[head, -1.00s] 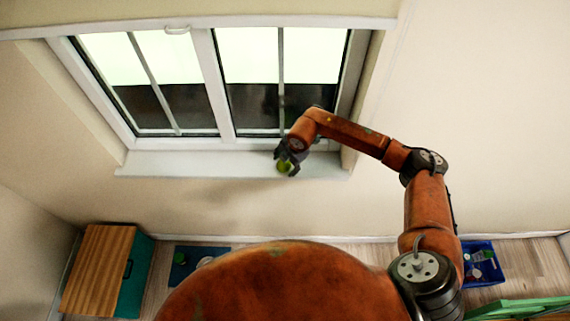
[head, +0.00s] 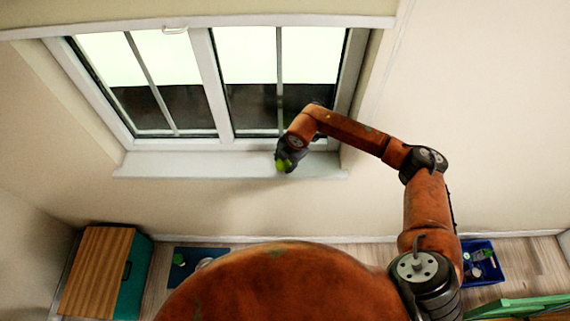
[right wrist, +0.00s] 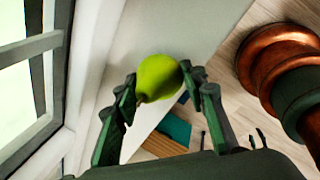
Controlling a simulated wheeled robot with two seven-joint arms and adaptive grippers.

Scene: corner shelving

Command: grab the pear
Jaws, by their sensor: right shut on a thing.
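The green pear (right wrist: 158,77) is between the two fingers of my right gripper (right wrist: 160,92) in the right wrist view. The fingers touch it on both sides, so the gripper is shut on it. In the head view the pear (head: 283,165) shows as a small green patch at the tip of my right gripper (head: 285,161), partly hidden by the fingers. The gripper is at the white window sill (head: 200,164), near its right part. I cannot tell whether the pear touches the sill. My left gripper is not in view.
The window (head: 218,80) stands behind the sill, which is otherwise bare. On the floor are a wooden-topped teal cabinet (head: 98,268), a blue mat (head: 190,252) with items on it, and a blue crate (head: 490,275) with items. A green edge (head: 515,307) shows at lower right.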

